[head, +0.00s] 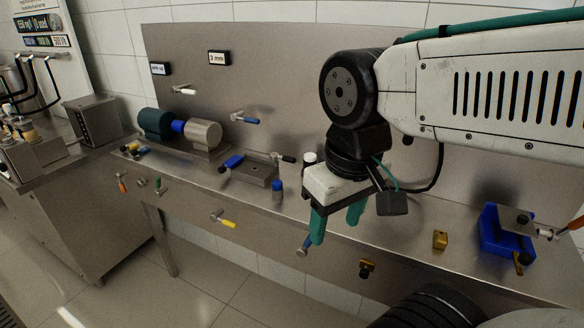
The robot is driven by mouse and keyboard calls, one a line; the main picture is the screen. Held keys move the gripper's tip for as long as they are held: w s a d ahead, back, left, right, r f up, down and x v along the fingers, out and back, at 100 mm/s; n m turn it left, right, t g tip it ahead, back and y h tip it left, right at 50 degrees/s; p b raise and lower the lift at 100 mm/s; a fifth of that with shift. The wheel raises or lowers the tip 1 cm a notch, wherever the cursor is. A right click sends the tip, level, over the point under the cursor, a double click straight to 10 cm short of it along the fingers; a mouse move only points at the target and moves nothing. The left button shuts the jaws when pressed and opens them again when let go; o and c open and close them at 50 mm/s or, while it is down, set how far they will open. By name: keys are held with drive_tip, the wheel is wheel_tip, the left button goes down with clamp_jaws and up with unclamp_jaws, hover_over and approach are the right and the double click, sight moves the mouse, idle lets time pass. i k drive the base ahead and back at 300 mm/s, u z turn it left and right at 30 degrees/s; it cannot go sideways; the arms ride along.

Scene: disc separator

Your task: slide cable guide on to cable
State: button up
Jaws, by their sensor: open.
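My gripper (335,230) points down in front of the bench's front edge, with its two teal fingers apart and nothing between them. I cannot tell for sure which thing is the cable guide. A small yellow-brass block (440,240) with a dark hole lies on the bench to the right of my gripper. No cable for the guide can be clearly made out.
A blue holder (490,233) with a grey plate stands at the bench's right end. Several handled tools stick out from the front face and back panel. Bare bench (405,222) lies right of my gripper.

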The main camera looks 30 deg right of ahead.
sight(366, 268)
drive_tip(key=z, duration=0.75)
drive_tip(key=k, duration=0.95)
drive_tip(key=u, duration=0.5)
